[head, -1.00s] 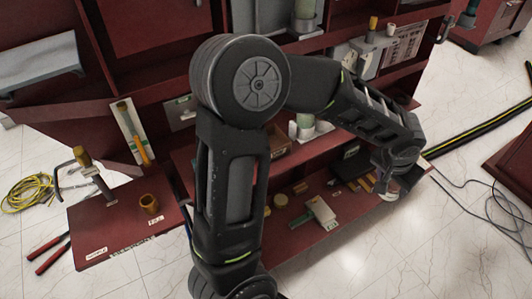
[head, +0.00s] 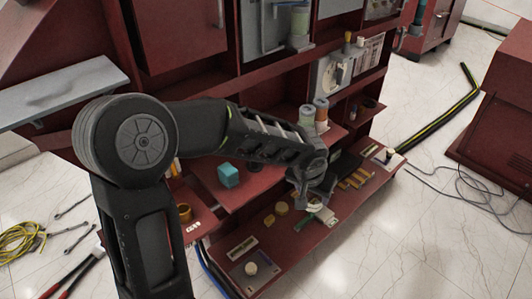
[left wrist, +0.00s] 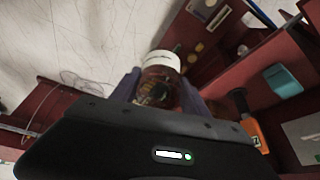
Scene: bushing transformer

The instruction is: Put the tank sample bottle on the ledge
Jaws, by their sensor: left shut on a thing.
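My left gripper (head: 308,207) is over the low red shelf (head: 285,255) of the cabinet in the head view. In the left wrist view, my left gripper (left wrist: 160,84) is shut on a small clear bottle (left wrist: 158,88) with a white band and dark amber contents, apparently the tank sample bottle. The bottle sits between the two fingers. In the head view it is mostly hidden by the gripper. A small red side ledge (head: 197,232) with a label shows partly behind my left arm. I cannot tell which surface is the named ledge. My right gripper is out of view.
A teal cube (head: 229,176) stands on the middle shelf, left of my gripper, with two spools (head: 314,115) farther right. A yellow cup (head: 185,212) is beside my arm.

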